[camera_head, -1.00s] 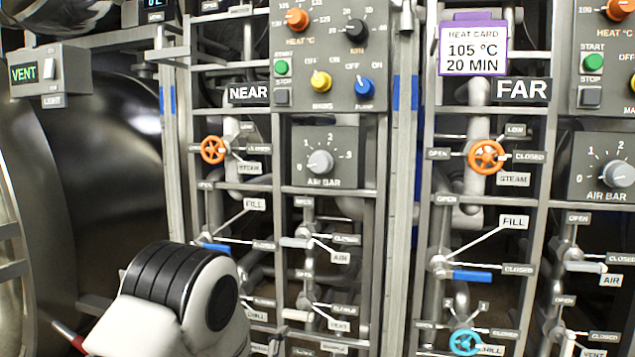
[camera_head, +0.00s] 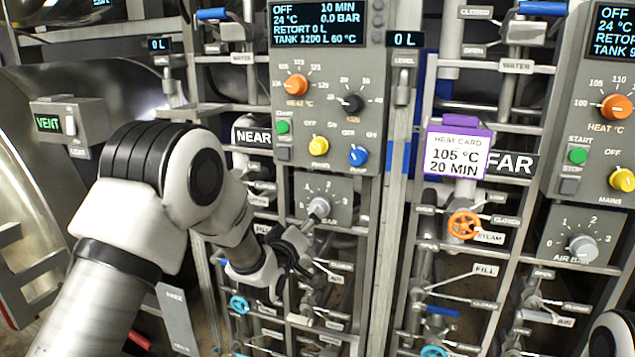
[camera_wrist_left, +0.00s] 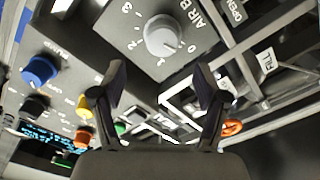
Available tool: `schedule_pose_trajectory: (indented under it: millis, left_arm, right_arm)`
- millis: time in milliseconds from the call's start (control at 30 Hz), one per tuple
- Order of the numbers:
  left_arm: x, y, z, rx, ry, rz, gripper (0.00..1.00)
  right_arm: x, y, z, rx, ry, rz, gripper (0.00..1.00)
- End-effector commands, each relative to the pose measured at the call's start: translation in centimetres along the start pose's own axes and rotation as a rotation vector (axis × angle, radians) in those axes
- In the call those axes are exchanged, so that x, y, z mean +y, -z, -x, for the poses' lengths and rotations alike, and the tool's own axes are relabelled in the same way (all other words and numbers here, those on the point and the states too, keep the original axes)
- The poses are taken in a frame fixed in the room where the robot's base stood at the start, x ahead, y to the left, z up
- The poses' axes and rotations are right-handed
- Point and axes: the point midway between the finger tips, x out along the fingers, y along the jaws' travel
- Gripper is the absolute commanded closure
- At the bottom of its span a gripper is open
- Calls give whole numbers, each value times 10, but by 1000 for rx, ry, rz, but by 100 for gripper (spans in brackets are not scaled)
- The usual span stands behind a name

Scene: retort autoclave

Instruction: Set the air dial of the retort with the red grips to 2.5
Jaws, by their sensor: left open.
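The air dial (camera_head: 318,207) of the NEAR panel is a grey knob on a grey plate with a 0 to 3 scale. It fills the top middle of the left wrist view (camera_wrist_left: 164,36); its white mark seems to point near 0. My left gripper (camera_head: 298,238) is just below and in front of this dial in the head view. In the left wrist view its two fingers (camera_wrist_left: 162,84) are spread, with the knob beyond the gap and nothing held. A red grip (camera_head: 139,339) shows at the lower left, partly behind my left arm. My right gripper is not seen.
The FAR panel has its own air dial (camera_head: 583,248) and a purple-framed heat card (camera_head: 457,154). Orange, black, yellow and blue knobs sit above the NEAR dial. Pipes, valve handles and an upright post (camera_head: 385,220) crowd the area. A VENT box (camera_head: 70,122) is at the left.

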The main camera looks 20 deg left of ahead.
Motion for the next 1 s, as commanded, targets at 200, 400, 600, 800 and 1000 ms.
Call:
schedule_pose_trajectory:
  millis: [200,400,600,800,1000]
  left_arm:
    - [0,-1,-33,1,-1,-2,27]
    - [-1,-2,-68,0,-1,-2,27]
    - [-2,-3,-76,-1,1,-2,27]
    - [-2,-3,-76,-1,0,-2,51]
    - [-2,-3,-76,-1,0,-2,87]
  right_arm:
    - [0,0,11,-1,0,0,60]
    - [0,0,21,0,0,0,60]
    - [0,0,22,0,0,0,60]
    - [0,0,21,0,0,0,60]
    - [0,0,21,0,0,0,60]
